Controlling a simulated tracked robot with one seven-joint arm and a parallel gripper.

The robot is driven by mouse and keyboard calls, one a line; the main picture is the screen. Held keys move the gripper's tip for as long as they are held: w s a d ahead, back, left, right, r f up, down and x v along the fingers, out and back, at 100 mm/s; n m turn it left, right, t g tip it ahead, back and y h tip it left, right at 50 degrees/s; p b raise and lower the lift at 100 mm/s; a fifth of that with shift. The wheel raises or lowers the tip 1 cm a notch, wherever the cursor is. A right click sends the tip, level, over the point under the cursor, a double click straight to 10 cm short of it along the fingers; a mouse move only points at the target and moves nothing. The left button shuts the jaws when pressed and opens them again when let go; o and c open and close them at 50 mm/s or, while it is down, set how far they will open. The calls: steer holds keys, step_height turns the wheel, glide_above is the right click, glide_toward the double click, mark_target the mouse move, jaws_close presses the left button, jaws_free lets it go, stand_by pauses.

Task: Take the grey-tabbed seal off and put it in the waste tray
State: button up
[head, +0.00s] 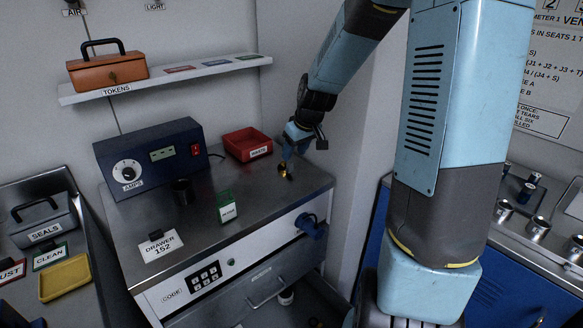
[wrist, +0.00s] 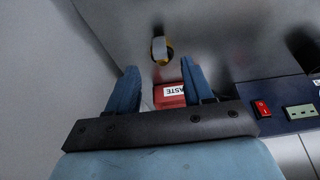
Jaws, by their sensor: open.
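My gripper (head: 287,158) is open and points down over the right part of the steel bench top. In the wrist view its two blue fingers (wrist: 160,68) are spread with nothing between their tips. A small yellow, dark and pale grey piece (wrist: 161,49) lies on the bench just beyond the fingertips; it also shows below the gripper in the head view (head: 284,171). It may be the seal, but its tab is too small to tell. The red waste tray (head: 236,146) stands at the back of the bench, left of my gripper; it also shows in the wrist view (wrist: 172,102).
A blue AMPS box (head: 150,157) stands back left, with a dark cup (head: 182,192) before it. A green-framed card (head: 227,207) and the DRAWER 152 sign (head: 161,245) stand nearer the front edge. A shelf (head: 190,76) hangs above.

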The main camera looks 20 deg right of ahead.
steer(key=shift+x, duration=2.9)
steer(key=shift+w, duration=0.15)
steer(key=shift+c, duration=0.2)
steer(key=shift+r, duration=0.1)
jaws_close()
